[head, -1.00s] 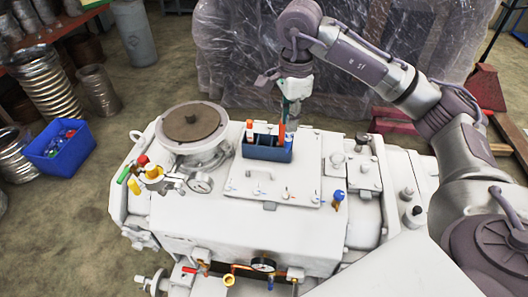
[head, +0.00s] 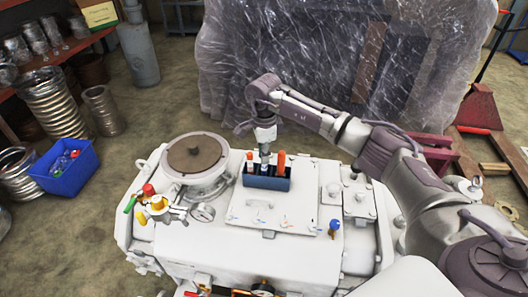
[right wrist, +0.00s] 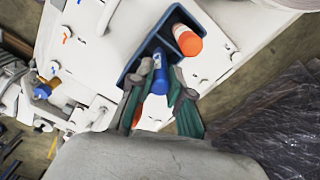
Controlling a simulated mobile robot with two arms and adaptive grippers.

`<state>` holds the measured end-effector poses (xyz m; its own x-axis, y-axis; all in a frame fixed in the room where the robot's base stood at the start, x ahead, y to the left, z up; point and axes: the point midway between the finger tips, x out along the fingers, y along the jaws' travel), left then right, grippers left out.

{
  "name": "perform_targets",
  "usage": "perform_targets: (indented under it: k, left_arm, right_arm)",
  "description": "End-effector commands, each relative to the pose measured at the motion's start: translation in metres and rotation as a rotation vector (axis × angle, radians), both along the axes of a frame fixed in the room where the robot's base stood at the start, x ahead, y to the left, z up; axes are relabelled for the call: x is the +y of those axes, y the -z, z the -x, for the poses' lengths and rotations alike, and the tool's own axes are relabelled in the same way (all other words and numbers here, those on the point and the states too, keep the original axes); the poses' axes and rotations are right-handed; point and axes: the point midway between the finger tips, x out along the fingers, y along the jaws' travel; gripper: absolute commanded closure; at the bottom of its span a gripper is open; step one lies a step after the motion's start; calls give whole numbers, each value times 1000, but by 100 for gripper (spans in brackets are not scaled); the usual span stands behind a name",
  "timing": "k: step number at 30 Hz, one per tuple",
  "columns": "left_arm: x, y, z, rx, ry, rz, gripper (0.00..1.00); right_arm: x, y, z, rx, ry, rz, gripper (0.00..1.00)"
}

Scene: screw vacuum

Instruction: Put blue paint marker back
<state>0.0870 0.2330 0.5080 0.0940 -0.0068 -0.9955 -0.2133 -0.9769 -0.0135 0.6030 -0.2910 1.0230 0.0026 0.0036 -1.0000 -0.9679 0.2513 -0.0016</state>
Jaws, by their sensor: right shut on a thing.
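The blue paint marker (right wrist: 160,82) is between the fingers of my right gripper (head: 265,152), which is shut on it. In the right wrist view the fingers (right wrist: 160,95) lie on either side of it. The marker is at the middle of the dark blue holder (head: 266,183), between two orange markers; how deep it sits is hidden. One orange marker (head: 281,162) stands at the holder's right side. The other, with a white lower part (head: 250,162), stands at the left. My left gripper is not in view.
The holder stands on a white plate of the white machine (head: 330,260). A round port with a brown lid (head: 195,155) and coloured valve handles (head: 148,190) are to the left. A blue bin (head: 65,170) is on the floor. A plastic-wrapped crate (head: 340,60) stands behind.

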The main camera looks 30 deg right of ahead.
Motion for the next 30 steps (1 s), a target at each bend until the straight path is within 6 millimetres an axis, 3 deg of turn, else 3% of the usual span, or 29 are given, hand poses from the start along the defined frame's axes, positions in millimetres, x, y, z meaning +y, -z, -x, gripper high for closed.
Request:
perform_targets:
  k: [2, 14, 15, 19, 30]
  left_arm:
    - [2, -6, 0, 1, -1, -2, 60]
    - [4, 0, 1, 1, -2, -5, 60]
    - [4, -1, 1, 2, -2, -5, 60]
    - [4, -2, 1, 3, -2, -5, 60]
    - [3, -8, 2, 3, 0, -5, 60]
  right_arm:
    - [0, 5, 0, 1, 0, 0, 100]
    - [0, 14, 0, -2, 0, 1, 100]
    - [0, 12, 0, -2, 0, 1, 77]
    - [0, 12, 0, -2, 0, 1, 57]
    - [0, 6, 0, -2, 0, 0, 57]
